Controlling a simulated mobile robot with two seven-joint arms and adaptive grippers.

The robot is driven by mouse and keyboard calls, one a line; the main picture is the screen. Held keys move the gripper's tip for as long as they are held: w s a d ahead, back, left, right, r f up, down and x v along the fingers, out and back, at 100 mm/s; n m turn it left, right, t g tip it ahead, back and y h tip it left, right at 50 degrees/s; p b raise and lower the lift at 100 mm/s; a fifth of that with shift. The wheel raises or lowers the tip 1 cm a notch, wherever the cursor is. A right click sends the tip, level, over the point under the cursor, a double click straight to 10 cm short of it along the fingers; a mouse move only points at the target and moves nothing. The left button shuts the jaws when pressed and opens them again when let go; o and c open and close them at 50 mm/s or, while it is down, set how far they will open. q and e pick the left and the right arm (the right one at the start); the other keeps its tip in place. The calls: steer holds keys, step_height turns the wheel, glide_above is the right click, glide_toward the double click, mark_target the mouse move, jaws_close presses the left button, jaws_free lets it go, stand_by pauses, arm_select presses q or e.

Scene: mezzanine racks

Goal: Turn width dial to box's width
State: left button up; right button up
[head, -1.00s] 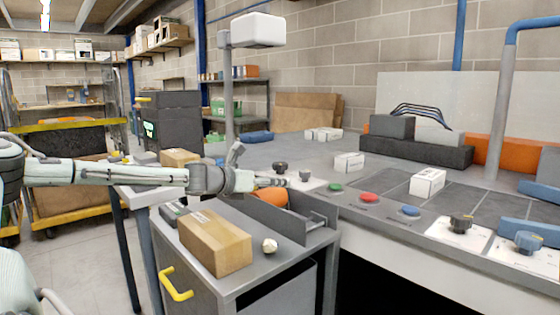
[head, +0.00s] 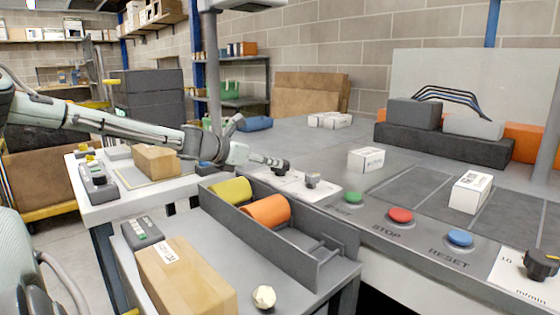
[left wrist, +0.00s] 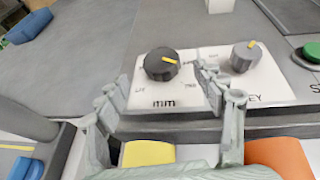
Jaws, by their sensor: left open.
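A black dial (head: 280,167) with a yellow pointer sits on a white panel marked "mm"; it also shows in the left wrist view (left wrist: 162,66). My left gripper (head: 266,161) is open at the dial. In the left wrist view its fingers (left wrist: 160,80) are apart, one to either side of the dial's near side; contact cannot be told. A brown box (head: 156,160) lies on the white bench at left. A larger brown box (head: 187,282) with a label lies on the grey cart. Which is the task's box, I cannot tell. My right gripper is not in view.
A grey key knob (left wrist: 244,57) stands right of the dial, close to one finger. Green (head: 353,197), red (head: 400,215) and blue (head: 460,238) buttons line the bench edge. A grey tray (head: 318,262) with yellow and orange rolls lies below. Another black dial (head: 541,263) is far right.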

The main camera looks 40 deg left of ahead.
arm_select(q)
steer(key=shift+w+f, duration=0.2)
steer(key=shift+w, duration=0.15)
steer(key=b+x, duration=0.1)
steer(key=x, duration=0.4)
steer(key=shift+f+b, duration=0.1)
steer(key=shift+b, duration=0.2)
steer(key=shift+w+f, duration=0.15)
steer(key=shift+w, duration=0.7)
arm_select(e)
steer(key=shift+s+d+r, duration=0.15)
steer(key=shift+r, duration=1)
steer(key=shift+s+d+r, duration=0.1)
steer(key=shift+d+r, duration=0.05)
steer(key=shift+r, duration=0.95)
arm_select(q)
steer(key=c, duration=1.2)
steer(key=shift+o, duration=0.2)
steer(key=shift+d+b, duration=0.1)
steer(key=shift+b, duration=0.2)
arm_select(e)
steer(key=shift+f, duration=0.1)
